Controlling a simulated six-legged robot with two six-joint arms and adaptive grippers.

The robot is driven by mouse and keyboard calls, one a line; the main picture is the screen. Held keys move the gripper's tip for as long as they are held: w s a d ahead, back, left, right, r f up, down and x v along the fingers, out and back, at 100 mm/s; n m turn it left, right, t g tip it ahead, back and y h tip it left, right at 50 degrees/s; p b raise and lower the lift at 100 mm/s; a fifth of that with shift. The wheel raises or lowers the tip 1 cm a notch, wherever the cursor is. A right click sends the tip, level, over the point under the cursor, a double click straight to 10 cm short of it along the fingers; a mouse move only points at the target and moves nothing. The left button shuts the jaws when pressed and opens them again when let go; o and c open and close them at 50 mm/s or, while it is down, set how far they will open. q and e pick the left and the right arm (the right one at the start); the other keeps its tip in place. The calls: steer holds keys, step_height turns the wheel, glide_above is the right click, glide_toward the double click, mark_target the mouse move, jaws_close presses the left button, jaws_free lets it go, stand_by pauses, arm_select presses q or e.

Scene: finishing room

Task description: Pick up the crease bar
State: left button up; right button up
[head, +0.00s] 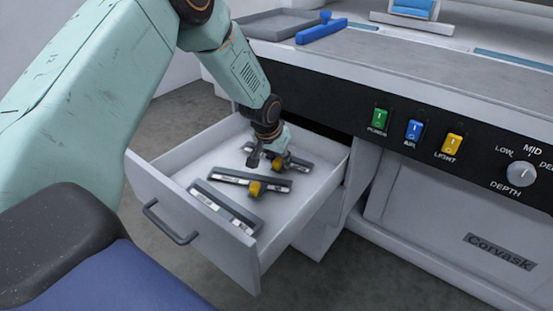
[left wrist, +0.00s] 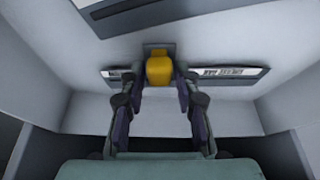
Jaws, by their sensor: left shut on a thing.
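Several dark bars with pale labels lie in an open drawer. My left gripper (head: 268,158) reaches down to the rear bar (head: 299,165), which I take as the crease bar; the labels are too small to read. In the left wrist view, my left gripper (left wrist: 161,78) has its fingers on both sides of the yellow knob (left wrist: 160,69) of this bar (left wrist: 228,73), shut on it. The fingers and wrist partly hide the bar in the head view. I cannot tell whether it is clear of the drawer floor. My right gripper is not in view.
The white drawer (head: 190,222) stands open below the bench. A middle bar (head: 232,176) with a yellow knob and a front bar (head: 222,207) lie close by. The drawer walls surround them. A switch panel (head: 445,137) is at the right; a blue tool (head: 321,30) lies on the bench.

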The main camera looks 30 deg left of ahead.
arm_select(q)
jaws_close()
step_height(320, 180, up, 10)
steer(key=p, duration=0.4)
steer(key=shift+p, duration=0.35)
steer(key=shift+s+d+f, duration=0.1)
steer(key=shift+s, duration=0.1)
steer(key=s+d+r+p, duration=0.1)
steer(key=s+d+r, duration=0.15)
steer(key=d, duration=0.25)
steer(key=s+d+r, duration=0.2)
steer(key=s+d, duration=0.1)
steer(key=d, duration=0.2)
steer(key=s+d+r+p, duration=0.1)
steer(key=d+r+p, duration=0.2)
steer(key=d+r, duration=0.4)
step_height(320, 180, up, 9)
steer(key=shift+s+d+r+m, duration=0.15)
steer(key=shift+s+d+m, duration=0.05)
steer(key=shift+d+m, duration=0.2)
